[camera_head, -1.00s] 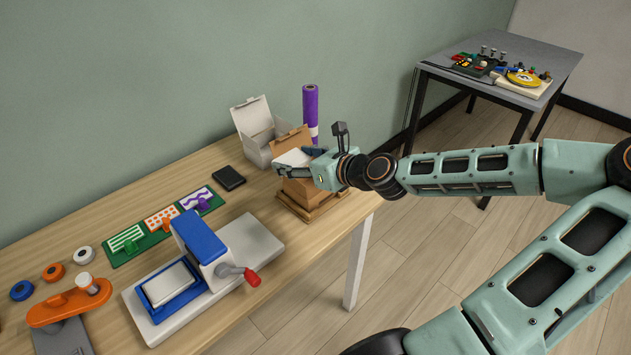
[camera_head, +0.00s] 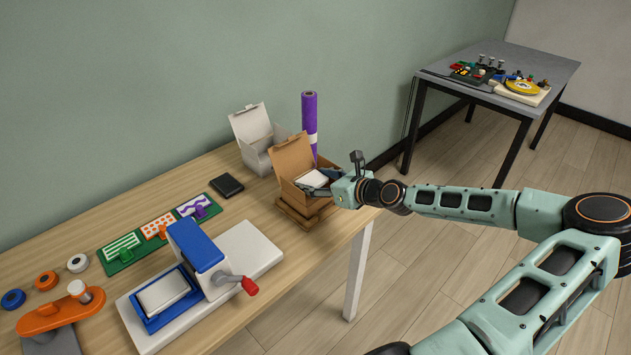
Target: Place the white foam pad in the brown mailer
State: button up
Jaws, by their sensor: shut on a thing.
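The white foam pad (camera_head: 312,178) is in my gripper (camera_head: 325,186), over the mouth of the brown mailer. The brown mailer (camera_head: 289,196) is an open cardboard box with its lid (camera_head: 292,154) raised at the back. It stands on a wooden base (camera_head: 297,217) near the table's right end. My gripper reaches in from the right and is shut on the pad. The fingers partly hide the box's right side. I cannot tell whether the pad touches the box floor.
A white open box (camera_head: 258,154) stands behind the mailer, and a purple roll (camera_head: 310,120) stands upright beside it. A black wallet-like item (camera_head: 226,186) lies to the left. A blue press with a red handle (camera_head: 203,247) sits in front on the wooden table (camera_head: 180,195).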

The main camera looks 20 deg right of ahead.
jog(key=shift+f, duration=0.6)
jog(key=o, duration=0.5)
jog(key=shift+c, duration=0.2)
jog(key=shift+r, duration=0.5)
jog(key=v, duration=1.2)
jog(key=shift+r+p, duration=0.2)
jog(key=shift+p, duration=0.25)
